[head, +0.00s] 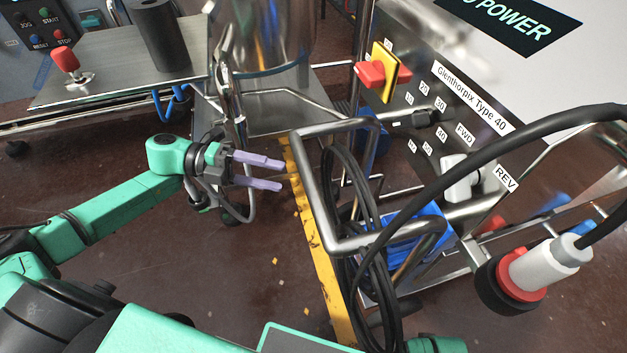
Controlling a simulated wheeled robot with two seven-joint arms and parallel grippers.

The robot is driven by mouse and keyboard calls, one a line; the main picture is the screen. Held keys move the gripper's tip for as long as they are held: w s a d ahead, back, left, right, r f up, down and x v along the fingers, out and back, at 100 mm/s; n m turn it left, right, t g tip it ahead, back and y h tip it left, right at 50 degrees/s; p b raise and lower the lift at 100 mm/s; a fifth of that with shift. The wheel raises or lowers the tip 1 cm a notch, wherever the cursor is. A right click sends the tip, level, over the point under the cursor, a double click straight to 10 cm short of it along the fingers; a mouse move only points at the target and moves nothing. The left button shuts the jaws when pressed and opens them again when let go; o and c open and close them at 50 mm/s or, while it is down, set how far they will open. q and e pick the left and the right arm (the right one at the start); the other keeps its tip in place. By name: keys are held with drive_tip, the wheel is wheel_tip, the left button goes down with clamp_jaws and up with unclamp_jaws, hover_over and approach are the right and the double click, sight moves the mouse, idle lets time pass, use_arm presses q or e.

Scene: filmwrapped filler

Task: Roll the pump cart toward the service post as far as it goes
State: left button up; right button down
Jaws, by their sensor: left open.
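The pump cart (492,120) fills the right side of the head view. It has a steel control box labelled "Glenthorpix Type 40", a red-and-yellow rotary switch (383,72) and a bent steel tube push handle (314,190) toward me. Black cables hang in loops over the handle. My left gripper (282,174) is open and empty, its two lilac fingers pointing right, close to the handle's left bar; I cannot tell if they touch it. My right gripper is not in view. I cannot make out a service post.
A yellow floor stripe (331,288) runs below the handle. A steel vessel (263,35) on a frame stands behind my left gripper. A steel table (108,72) with a dark cylinder stands at upper left. A large plug (543,262) hangs at right. Brown floor at lower middle is mostly clear.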

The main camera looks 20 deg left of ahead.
sight(311, 184)
use_arm(q)
drive_tip(key=x, duration=0.8)
drive_tip(key=shift+d+f, duration=0.1)
drive_tip(key=shift+d, duration=0.2)
clamp_jaws()
idle(0.8)
